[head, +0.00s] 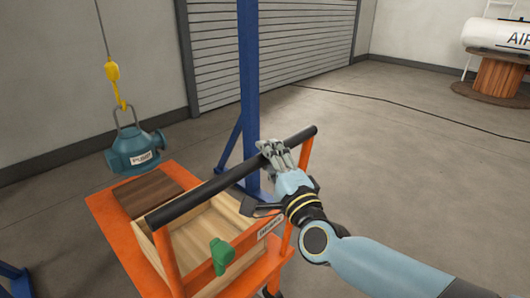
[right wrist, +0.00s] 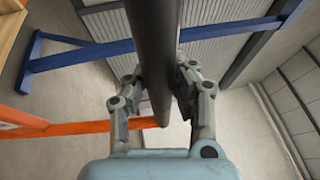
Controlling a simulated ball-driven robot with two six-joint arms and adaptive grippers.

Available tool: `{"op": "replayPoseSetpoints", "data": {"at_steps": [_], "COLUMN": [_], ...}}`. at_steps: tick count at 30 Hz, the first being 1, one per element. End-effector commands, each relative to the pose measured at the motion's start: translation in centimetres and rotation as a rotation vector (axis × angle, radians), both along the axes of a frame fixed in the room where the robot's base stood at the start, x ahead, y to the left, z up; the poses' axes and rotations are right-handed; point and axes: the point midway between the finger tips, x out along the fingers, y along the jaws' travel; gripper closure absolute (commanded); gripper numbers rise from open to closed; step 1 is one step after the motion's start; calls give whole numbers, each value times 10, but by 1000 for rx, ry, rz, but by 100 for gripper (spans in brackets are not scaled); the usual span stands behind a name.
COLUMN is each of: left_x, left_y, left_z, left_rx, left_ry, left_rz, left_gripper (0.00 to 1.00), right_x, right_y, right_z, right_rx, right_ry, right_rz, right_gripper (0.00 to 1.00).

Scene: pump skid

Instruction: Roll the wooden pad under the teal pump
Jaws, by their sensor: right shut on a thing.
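The teal pump (head: 134,150) hangs from a yellow hook (head: 112,72) on a cable at the left. The wooden pad (head: 150,194) is a dark brown block on the orange cart's deck (head: 104,212), below the pump in the picture; whether it is straight under it I cannot tell. The cart has a black push bar (head: 234,174). My right gripper (head: 272,150) is shut on this bar near its right end. In the right wrist view the fingers (right wrist: 160,88) close on both sides of the bar (right wrist: 152,50). My left gripper is not in view.
A light wooden box (head: 190,248) and a green part (head: 221,254) are on the cart near the bar. A blue post (head: 248,80) with braced feet stands behind the bar. Open floor lies to the right, crossed by a black cable (head: 400,106).

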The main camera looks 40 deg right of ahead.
Motion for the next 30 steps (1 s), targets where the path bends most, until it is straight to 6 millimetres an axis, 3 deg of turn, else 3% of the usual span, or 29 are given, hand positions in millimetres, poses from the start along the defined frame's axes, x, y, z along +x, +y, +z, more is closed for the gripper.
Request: {"op": "replayPoseSetpoints", "data": {"at_steps": [6,7,13,23,30], "left_x": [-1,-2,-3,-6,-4], "left_y": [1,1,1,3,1], "left_z": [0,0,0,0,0], "left_rx": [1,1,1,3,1], "left_ry": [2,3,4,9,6], "left_rz": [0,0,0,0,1], "left_gripper": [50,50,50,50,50], "right_x": [0,0,0,-4,-44], "right_y": [0,0,0,1,14], "right_z": [1,1,0,-2,-11], "right_rx": [1,1,1,1,1], "right_ry": [-3,-3,0,3,6], "right_rz": [0,0,0,0,-1], "right_gripper": [100,76,51,51,51]}}
